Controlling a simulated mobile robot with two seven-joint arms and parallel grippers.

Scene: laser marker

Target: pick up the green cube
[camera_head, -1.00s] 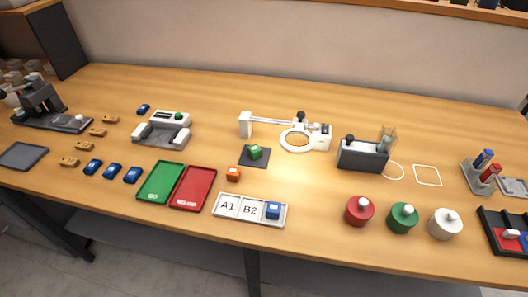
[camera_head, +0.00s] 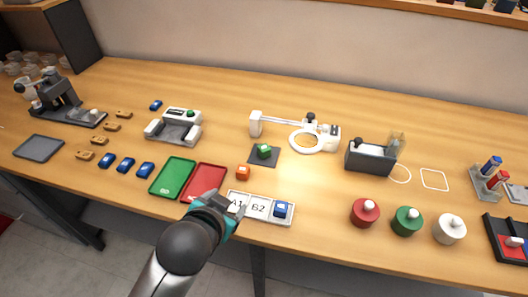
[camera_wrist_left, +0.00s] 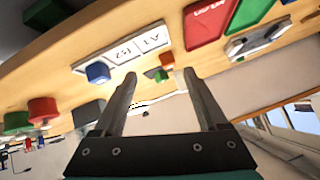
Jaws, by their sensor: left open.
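The green cube (camera_head: 264,151) sits on a small dark square pad (camera_head: 256,159) in the middle of the table. My left gripper (camera_head: 228,203) is at the front edge of the table, over the left end of the A1/B2 tray, apart from the cube and nearer the front. In the left wrist view its two fingers (camera_wrist_left: 159,74) are spread with nothing held. The green cube (camera_wrist_left: 161,76) shows small and farther off between the fingertips, beside the orange cube (camera_wrist_left: 167,59). My right gripper is not in view.
The orange cube (camera_head: 243,172) lies between my gripper and the green cube. The white tray (camera_head: 270,219) holds a blue block (camera_head: 282,209). A red tray (camera_head: 203,182) is to the left. A white ring magnifier (camera_head: 314,140) stands just behind the cube.

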